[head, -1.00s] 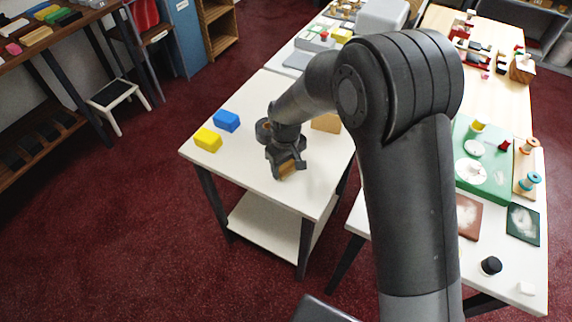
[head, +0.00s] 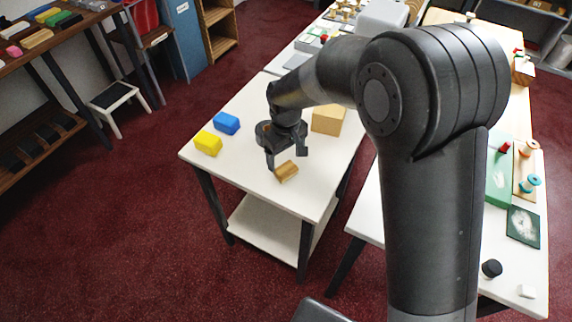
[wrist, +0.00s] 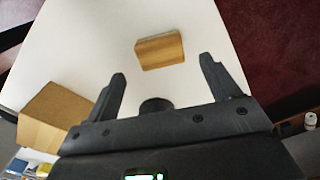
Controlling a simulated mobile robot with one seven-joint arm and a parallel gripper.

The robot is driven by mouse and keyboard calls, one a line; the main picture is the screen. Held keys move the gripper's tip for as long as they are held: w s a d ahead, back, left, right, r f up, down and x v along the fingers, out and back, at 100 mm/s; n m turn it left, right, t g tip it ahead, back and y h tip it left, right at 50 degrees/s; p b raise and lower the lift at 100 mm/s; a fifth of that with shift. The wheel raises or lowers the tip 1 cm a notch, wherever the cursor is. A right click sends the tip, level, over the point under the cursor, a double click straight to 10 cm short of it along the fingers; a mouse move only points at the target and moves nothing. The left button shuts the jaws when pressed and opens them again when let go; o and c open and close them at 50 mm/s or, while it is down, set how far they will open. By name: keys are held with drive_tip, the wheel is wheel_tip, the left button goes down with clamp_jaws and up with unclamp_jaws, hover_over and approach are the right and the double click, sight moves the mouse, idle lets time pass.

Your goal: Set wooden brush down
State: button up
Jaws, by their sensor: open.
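The wooden brush (head: 286,171) is a small brown block lying on the white side table (head: 245,160), near its middle. My gripper (head: 286,160) is open and empty, just above and behind the brush, apart from it. In the wrist view the brush (wrist: 160,51) lies on the white top beyond the two spread fingertips (wrist: 163,66), with nothing between the fingers.
A blue block (head: 226,122) and a yellow block (head: 208,143) sit at the table's left. A larger wooden box (head: 327,119) stands behind on the right; the wrist view shows it too (wrist: 50,115). The table's front part is bare.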

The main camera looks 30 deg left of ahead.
sight(286, 168)
wheel_tip(286, 168, up, 6)
drive_tip(key=shift+f, duration=0.1)
drive_tip(key=d+r+m+t, duration=0.1)
drive_tip(key=d+r+m, duration=0.1)
drive_tip(key=d+r, duration=0.45)
drive_tip(key=w+d+r+m+t, duration=0.1)
drive_tip(key=d+r+m, duration=0.15)
drive_tip(key=d, duration=0.65)
drive_tip(key=d+r+m, duration=0.2)
drive_tip(key=d+r, duration=0.3)
drive_tip(key=d, duration=0.3)
drive_tip(key=s+d+r+m+t, duration=0.1)
drive_tip(key=s+d+m, duration=0.2)
drive_tip(key=s+d, duration=0.3)
drive_tip(key=s+d+r+m+t, duration=0.1)
drive_tip(key=s+d+m+t, duration=0.1)
drive_tip(key=s+d+m, duration=0.2)
drive_tip(key=s+d, duration=0.3)
drive_tip(key=d, duration=0.5)
drive_tip(key=shift+s+d+r+t, duration=0.25)
drive_tip(key=shift+r+t, duration=0.05)
